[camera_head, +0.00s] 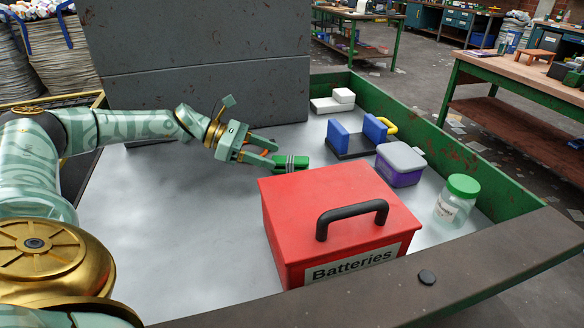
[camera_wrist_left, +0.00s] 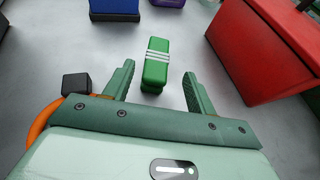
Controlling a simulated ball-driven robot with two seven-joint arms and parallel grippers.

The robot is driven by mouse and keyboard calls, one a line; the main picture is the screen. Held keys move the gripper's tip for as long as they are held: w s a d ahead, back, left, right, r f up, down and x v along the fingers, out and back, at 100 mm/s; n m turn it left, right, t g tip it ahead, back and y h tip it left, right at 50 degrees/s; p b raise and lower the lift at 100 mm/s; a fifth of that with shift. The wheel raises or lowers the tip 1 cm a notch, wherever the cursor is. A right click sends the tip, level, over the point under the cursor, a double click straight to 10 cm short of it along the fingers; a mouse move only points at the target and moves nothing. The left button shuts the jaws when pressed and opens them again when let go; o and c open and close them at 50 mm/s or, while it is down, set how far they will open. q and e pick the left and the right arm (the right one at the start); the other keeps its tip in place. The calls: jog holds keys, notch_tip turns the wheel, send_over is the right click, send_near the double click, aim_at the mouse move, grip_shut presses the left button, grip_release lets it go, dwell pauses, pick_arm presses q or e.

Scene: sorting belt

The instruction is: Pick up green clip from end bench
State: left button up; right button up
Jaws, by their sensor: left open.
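The green clip (camera_head: 292,162) with pale stripes lies on the grey bench top (camera_head: 180,230), left of the back of the red box. My left gripper (camera_head: 273,155) is right beside it, fingers pointing at it. In the left wrist view, the clip (camera_wrist_left: 156,66) stands between and slightly beyond the two open fingertips (camera_wrist_left: 158,78), with a gap on each side. The left gripper is open and holds nothing. My right gripper is not in view.
A red "Batteries" box (camera_head: 335,215) stands close to the clip's right. Behind it are a purple box (camera_head: 400,170), a blue-ended holder (camera_head: 338,137), white blocks (camera_head: 335,103) and a green-lidded jar (camera_head: 455,200). Green side walls edge the bench; a grey panel (camera_head: 200,60) rises behind.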

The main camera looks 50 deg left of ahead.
aim_at(287, 159)
pick_arm(q)
jog(key=shift+w+d+f, duration=0.25)
jog(key=shift+w+d, duration=0.2)
jog(key=b+x, duration=0.1)
jog(key=x, duration=0.3)
jog(key=shift+w+a, duration=0.1)
jog(key=shift+w, duration=0.1)
jog(key=shift+w+d+f, duration=0.1)
jog(key=shift+w+d, duration=0.2)
jog(key=shift+s, duration=0.1)
jog(key=shift+c, duration=0.3)
jog(key=c, duration=1)
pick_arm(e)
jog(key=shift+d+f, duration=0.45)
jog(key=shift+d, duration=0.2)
